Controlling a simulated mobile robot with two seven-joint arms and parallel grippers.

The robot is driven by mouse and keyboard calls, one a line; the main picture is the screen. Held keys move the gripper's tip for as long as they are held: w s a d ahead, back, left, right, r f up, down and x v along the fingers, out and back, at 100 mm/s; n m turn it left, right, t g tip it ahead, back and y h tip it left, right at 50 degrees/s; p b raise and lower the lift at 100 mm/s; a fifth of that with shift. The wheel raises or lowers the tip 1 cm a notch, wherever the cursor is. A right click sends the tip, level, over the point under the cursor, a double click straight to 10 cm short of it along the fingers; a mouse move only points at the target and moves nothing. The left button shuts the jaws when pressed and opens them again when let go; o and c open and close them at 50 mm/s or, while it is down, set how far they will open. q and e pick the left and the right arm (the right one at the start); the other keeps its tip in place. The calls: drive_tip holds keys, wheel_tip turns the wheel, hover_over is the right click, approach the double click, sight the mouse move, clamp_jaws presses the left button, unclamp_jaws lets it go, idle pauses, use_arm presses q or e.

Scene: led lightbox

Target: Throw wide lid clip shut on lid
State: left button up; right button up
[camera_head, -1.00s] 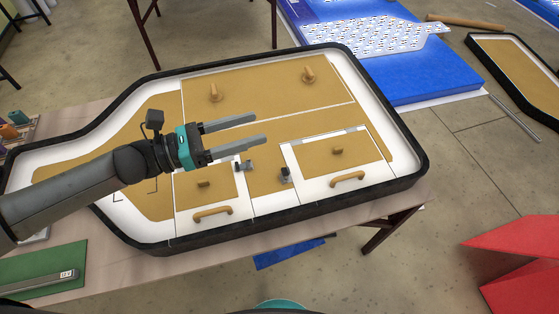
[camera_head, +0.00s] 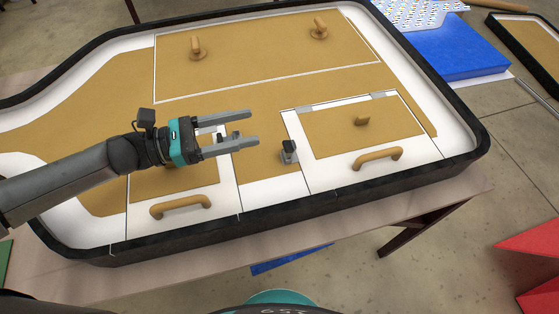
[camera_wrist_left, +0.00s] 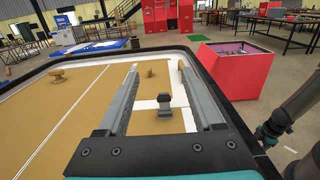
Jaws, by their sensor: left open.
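The wide lid (camera_head: 335,125) is the tan and white right-hand panel, lying flat with a knob and a bar handle. In the left wrist view the clip shows between the spread fingers (camera_wrist_left: 158,67). My right gripper is not in view.
A narrower lid (camera_head: 222,200) with a handle (camera_head: 180,206) lies to the left, partly hidden by my arm. A second dark clip (camera_head: 236,135) is partly hidden by my fingers. Two pegs stand on the far panel (camera_head: 260,60). A black rim (camera_head: 330,200) borders the box.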

use_arm(q)
drive_tip(key=b, duration=0.7)
approach(284, 146)
drive_tip(key=shift+x, duration=0.8)
drive_tip(key=x, duration=0.7)
drive_tip(key=shift+d+r, duration=0.1)
drive_tip(key=shift+d, duration=0.1)
clamp_jaws()
